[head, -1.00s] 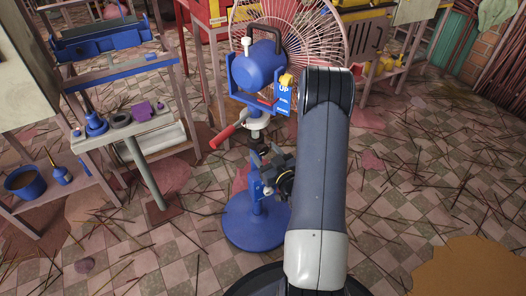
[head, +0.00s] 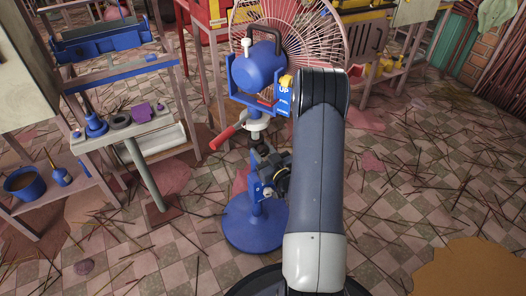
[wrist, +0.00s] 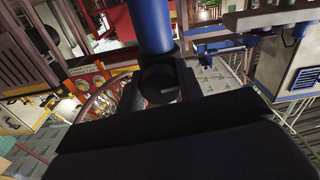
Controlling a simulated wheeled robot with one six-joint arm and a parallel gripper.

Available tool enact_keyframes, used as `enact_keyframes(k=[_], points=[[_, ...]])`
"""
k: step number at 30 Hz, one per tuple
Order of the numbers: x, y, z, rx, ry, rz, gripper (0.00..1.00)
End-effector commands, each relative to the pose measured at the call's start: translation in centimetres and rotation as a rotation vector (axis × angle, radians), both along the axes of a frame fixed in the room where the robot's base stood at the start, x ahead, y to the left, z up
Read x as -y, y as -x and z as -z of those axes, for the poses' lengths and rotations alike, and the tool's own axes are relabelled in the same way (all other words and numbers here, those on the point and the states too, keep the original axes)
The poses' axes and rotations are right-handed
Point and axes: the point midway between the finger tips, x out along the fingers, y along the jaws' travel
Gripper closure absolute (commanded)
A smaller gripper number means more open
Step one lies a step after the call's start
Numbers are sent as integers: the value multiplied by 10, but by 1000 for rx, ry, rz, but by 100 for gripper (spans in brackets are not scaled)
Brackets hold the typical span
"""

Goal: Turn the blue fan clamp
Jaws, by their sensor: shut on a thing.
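The fan stands in the middle of the head view, with a blue motor housing (head: 258,68) in a blue yoke, a white collar with a red lever (head: 222,138), and a round blue base (head: 243,230). A small blue clamp-like part (head: 255,188) sits on the post above the base. My gripper (head: 258,154) is shut around the fan post just below the white collar. In the wrist view a blue tube (wrist: 150,25) rises from a dark piece between my dark fingers (wrist: 160,82). My own arm and fingers hide part of the post.
A grey stand (head: 135,132) with small blue and purple parts is on the left, near a shelf with a blue pot (head: 25,184). Thin sticks litter the checkered floor. The wire fan guard (head: 325,40) is close behind the housing. The floor at right is open.

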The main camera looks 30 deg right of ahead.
Motion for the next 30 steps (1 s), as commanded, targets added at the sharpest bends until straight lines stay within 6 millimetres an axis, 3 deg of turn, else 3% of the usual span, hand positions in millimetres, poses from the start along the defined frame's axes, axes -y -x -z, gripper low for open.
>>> enact_keyframes(k=[5, 15, 26, 27, 30], points=[[0, 0, 1, -1, -23, -1, 88], [-1, 0, 1, -9, -244, -1, 88], [-1, 0, 1, -11, -272, -1, 88], [-1, 0, 1, -11, -272, -1, 64], [-1, 0, 1, -11, -272, -1, 56]])
